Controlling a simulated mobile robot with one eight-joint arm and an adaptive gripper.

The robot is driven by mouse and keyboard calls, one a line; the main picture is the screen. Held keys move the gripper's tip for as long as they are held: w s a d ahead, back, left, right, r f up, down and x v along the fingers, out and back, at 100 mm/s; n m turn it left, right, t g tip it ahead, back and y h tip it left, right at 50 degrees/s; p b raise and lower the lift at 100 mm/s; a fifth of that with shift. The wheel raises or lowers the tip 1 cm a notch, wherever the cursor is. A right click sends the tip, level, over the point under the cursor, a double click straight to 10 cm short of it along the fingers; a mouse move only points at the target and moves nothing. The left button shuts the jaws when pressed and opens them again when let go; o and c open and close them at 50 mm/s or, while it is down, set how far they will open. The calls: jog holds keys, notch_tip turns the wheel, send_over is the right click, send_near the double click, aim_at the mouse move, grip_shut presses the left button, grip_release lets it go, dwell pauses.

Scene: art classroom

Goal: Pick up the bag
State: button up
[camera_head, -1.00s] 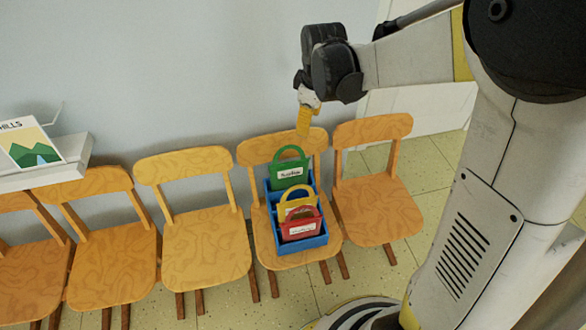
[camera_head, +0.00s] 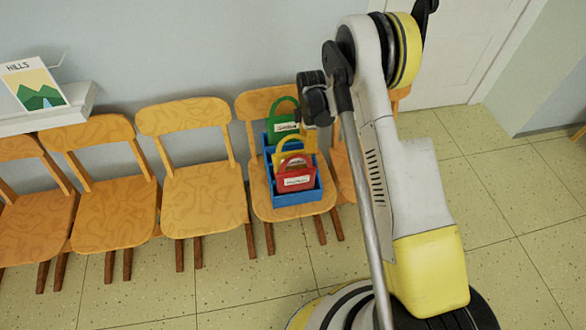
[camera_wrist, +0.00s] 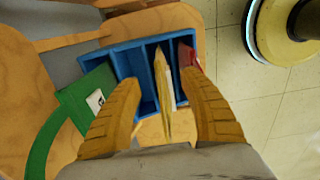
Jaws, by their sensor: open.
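Three bags with arched handles stand in a blue divided holder (camera_head: 296,198) on a wooden chair (camera_head: 262,103). The green bag (camera_head: 282,125) is at the back, the yellow bag (camera_head: 280,152) in the middle and the red bag (camera_head: 294,180) in front. My gripper (camera_wrist: 161,80) is open and points down over the holder. In the wrist view the yellow bag (camera_wrist: 166,85) shows edge-on between the two yellow fingers. The green bag (camera_wrist: 72,108) is outside the left finger, and the red bag (camera_wrist: 187,58) is partly hidden by the right finger. I cannot tell finger contact.
A row of wooden chairs (camera_head: 200,195) stands along the wall to the left. Another chair right of the holder is mostly hidden by my arm. A white shelf (camera_head: 60,112) with a "HILLS" picture (camera_head: 35,88) is at left. The tiled floor (camera_head: 500,230) is clear at right.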

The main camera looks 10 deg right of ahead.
notch_tip(320, 180, down, 6)
jog(key=b, duration=0.3)
jog(key=shift+a+f, duration=0.15)
jog(key=shift+a, duration=0.2)
grip_shut()
